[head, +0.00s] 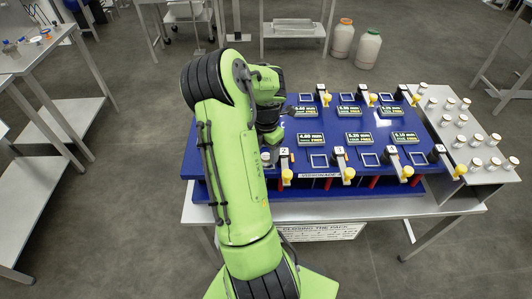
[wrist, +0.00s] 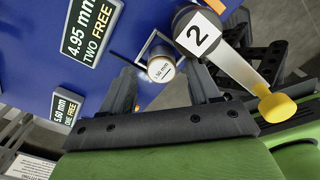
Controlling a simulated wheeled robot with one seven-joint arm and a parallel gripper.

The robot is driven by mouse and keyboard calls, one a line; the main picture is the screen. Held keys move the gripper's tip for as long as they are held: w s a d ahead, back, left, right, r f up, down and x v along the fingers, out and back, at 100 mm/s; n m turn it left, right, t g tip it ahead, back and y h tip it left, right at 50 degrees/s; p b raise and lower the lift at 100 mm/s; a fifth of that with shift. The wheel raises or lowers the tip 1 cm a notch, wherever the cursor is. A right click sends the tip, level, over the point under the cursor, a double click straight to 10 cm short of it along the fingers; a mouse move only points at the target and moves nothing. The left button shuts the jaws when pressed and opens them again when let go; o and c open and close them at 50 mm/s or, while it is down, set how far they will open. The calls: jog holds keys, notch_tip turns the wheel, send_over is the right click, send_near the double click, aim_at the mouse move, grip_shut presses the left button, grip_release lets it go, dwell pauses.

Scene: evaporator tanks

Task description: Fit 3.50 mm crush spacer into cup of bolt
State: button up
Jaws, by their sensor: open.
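In the wrist view a small cylinder (wrist: 161,69) with a white labelled top and a brass-coloured rim stands at a pale square frame (wrist: 150,50) on the blue board. Its label is too small to read surely, so I cannot tell whether it is the 3.50 mm spacer. My gripper (wrist: 164,84) is open, with one dark finger on each side of the cylinder and visible gaps. I cannot tell whether the cylinder sits in a cup. In the head view my gripper (head: 268,140) is over the board's left front, mostly hidden by my arm.
A clamp marked 2 (wrist: 198,36) with a yellow knob (wrist: 277,107) stands close right of the cylinder. The blue board (head: 335,112) carries several such clamps and displays, including one reading 4.95 mm (wrist: 92,25). A grey side rack (head: 440,128) holds several white-topped cylinders.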

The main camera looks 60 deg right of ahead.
aim_at(266, 156)
notch_tip(266, 156, up, 10)
jog(key=r+p, duration=0.1)
jog(key=w+a+r+m+t, duration=0.25)
jog(key=w+a+r, duration=0.25)
jog(key=w+a, duration=0.3)
jog(key=a+r+m+t, duration=0.1)
jog(key=a+r+m, duration=0.1)
jog(key=a, duration=0.5)
jog(key=a+r+m, duration=0.3)
jog(key=a, duration=0.5)
jog(key=s+a+m+t, duration=0.2)
jog(key=s+a+m, duration=0.5)
jog(key=a, duration=0.6)
jog(key=shift+s+a+r, duration=0.25)
jog(key=shift+s+r, duration=0.1)
jog(key=shift+s, duration=0.35)
